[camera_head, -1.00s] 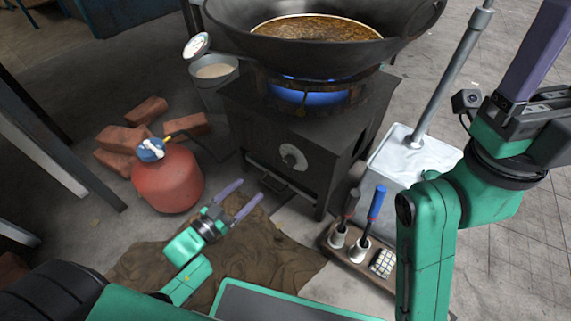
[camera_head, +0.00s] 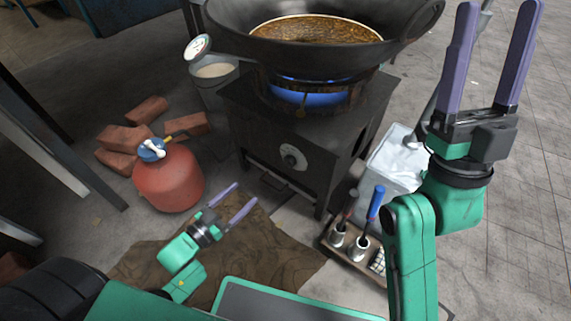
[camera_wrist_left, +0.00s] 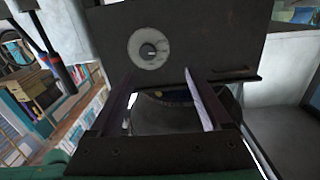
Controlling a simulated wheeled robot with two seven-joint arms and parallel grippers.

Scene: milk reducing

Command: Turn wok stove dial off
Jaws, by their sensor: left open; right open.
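The stove dial (camera_head: 292,157) is a round pale plate with a dark knob on the front of the black stove (camera_head: 270,130). It also shows in the left wrist view (camera_wrist_left: 150,49), just beyond the fingertips. A blue flame (camera_head: 308,97) burns under the wok (camera_head: 318,45), which holds brown liquid. My left gripper (camera_head: 238,197) is open and empty, low in front of the stove and apart from the dial; its two fingers also show in the left wrist view (camera_wrist_left: 160,88). My right gripper (camera_head: 500,22) is open and empty, raised at the right with its fingers pointing up.
A red gas cylinder (camera_head: 168,178) stands left of the stove, near several loose bricks (camera_head: 125,140) and a bucket (camera_head: 213,82). A rack with tools (camera_head: 345,260) and a white container (camera_head: 395,160) are at the right. A brown cloth (camera_head: 270,255) lies on the floor in front.

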